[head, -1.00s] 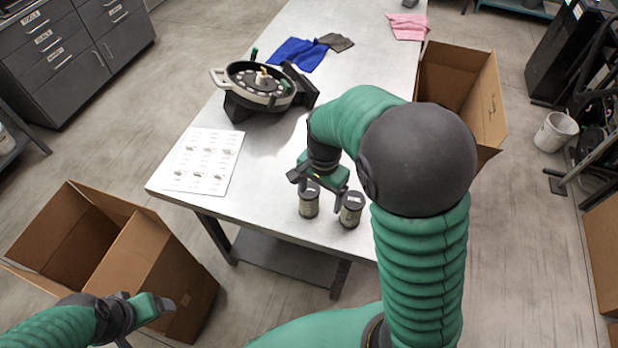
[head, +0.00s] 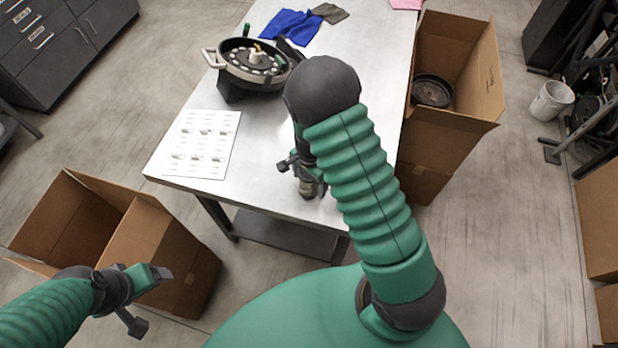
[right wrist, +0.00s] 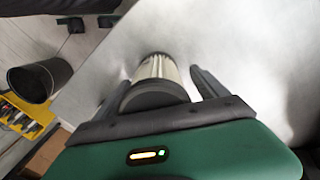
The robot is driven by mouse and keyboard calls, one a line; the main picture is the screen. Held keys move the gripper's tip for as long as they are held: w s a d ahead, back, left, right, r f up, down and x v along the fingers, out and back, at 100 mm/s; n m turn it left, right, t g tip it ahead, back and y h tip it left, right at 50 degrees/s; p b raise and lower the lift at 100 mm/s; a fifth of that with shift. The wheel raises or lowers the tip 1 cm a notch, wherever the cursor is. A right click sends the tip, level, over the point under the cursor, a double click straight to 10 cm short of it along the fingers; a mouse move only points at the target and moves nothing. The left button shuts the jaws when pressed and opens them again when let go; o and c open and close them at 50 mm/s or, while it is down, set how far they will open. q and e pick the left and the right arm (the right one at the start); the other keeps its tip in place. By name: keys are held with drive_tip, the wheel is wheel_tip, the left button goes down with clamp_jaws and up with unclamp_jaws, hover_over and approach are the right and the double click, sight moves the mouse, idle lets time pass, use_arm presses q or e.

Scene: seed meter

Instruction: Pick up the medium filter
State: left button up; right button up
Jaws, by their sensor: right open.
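A pleated filter with a dark end cap (right wrist: 157,68) stands between the spread fingers of my right gripper (right wrist: 165,84) in the right wrist view, with a gap showing on the finger sides. In the head view part of a filter (head: 307,190) shows below my right gripper (head: 300,168) near the table's front edge; my arm covers the area to its right. I cannot read a label that tells its size. My left gripper (head: 149,299) is open and empty, beside the left cardboard box and away from the table.
The metal table (head: 262,190) holds a printed sheet (head: 201,144), a seed meter (head: 250,62) and a blue cloth (head: 290,27). Open cardboard boxes stand left (head: 150,250) and right (head: 440,135); the right one holds a dark round part (head: 432,91).

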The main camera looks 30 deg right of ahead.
drive_tip(key=shift+f, duration=0.25)
use_arm(q)
drive_tip(key=shift+s+a, duration=0.15)
drive_tip(key=shift+s, duration=0.1)
use_arm(e)
drive_tip(key=shift+s+a+r, duration=0.1)
drive_tip(key=shift+a, duration=0.05)
drive_tip(key=shift+a, duration=0.15)
drive_tip(key=c, duration=1.6)
use_arm(q)
drive_tip(key=shift+w, duration=0.1)
use_arm(e)
drive_tip(key=shift+r, duration=0.1)
